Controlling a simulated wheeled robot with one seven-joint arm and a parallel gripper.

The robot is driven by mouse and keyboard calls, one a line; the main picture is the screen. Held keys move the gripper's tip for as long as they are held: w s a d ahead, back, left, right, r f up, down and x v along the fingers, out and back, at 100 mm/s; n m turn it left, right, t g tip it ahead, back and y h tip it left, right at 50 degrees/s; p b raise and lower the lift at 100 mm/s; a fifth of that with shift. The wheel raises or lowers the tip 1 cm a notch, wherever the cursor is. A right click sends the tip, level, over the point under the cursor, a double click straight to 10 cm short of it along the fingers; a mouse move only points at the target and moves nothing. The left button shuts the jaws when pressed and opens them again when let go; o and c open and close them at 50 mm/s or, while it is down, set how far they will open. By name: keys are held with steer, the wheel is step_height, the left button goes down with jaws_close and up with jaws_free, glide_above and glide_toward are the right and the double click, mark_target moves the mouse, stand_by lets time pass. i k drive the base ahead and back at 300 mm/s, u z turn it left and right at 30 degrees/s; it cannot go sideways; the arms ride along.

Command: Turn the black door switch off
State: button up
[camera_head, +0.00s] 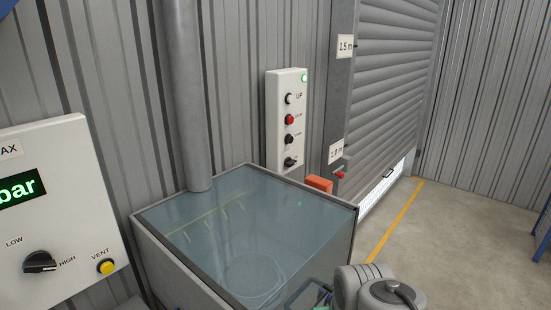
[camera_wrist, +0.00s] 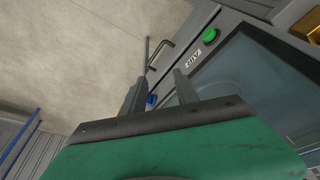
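The white door control panel (camera_head: 287,122) hangs upright on the corrugated wall in the head view. It has a white button marked UP, a red button and a black button, with a green light at top right. The black door switch (camera_head: 289,162) is the knob at the panel's bottom; its exact setting is too small to read. My gripper (camera_wrist: 160,84) shows in the wrist view with two dark fingers apart and nothing between them. It is over a grey cabinet, away from the panel, which the wrist view does not show.
A glass-topped grey cabinet (camera_head: 148,234) stands below and in front of the panel. An orange box (camera_head: 319,184) is beside it. A gauge panel (camera_head: 45,215) with a black knob is at left. A grey shutter door (camera_head: 395,80) is right of the panel.

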mark_target(289, 163)
steer(key=z, duration=1.8)
steer(key=i, duration=1.55)
steer(key=u, duration=3.4)
steer(key=i, duration=0.5)
